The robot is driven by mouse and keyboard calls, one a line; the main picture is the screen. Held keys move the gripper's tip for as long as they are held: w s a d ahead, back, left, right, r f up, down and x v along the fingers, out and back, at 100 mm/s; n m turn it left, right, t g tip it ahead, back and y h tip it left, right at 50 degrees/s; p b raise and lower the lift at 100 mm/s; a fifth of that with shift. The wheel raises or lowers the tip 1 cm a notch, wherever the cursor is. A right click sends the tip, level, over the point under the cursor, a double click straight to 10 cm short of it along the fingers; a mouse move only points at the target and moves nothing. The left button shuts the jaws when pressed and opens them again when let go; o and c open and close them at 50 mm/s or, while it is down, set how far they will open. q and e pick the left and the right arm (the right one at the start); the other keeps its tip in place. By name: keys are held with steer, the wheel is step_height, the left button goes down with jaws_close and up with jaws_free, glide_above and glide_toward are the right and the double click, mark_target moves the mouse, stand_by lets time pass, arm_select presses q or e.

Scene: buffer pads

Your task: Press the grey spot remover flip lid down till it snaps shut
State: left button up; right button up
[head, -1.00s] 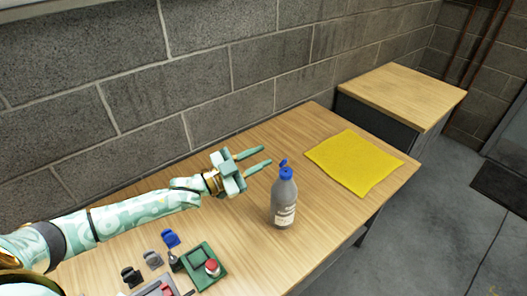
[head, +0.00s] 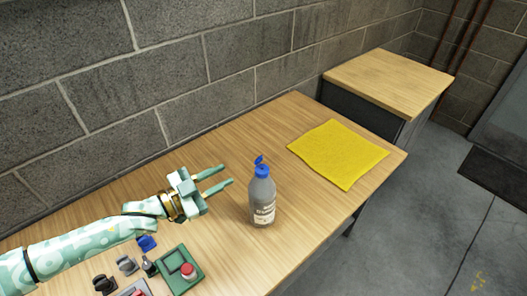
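The grey spot remover bottle (head: 262,203) stands upright on the wooden table, with a pale label on its front. Its blue flip lid (head: 260,160) is tilted up, open, above the blue cap (head: 262,171). My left gripper (head: 222,177) is just left of the bottle's top, its two fingers apart, empty and pointing right towards it. A gap shows between the fingertips and the bottle. My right gripper is not in view.
A yellow cloth (head: 338,153) lies flat on the table (head: 290,240) right of the bottle. A green box with a red button (head: 188,270) and several small clips (head: 127,265) sit at the front left. A block wall runs behind; a wooden-topped cabinet (head: 390,80) stands beyond.

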mark_target(259, 160)
arm_select(q)
steer(key=b+x, duration=0.1)
steer(key=x, duration=1.3)
steer(key=shift+w+d, duration=0.2)
steer(key=shift+d, duration=0.05)
jaws_close()
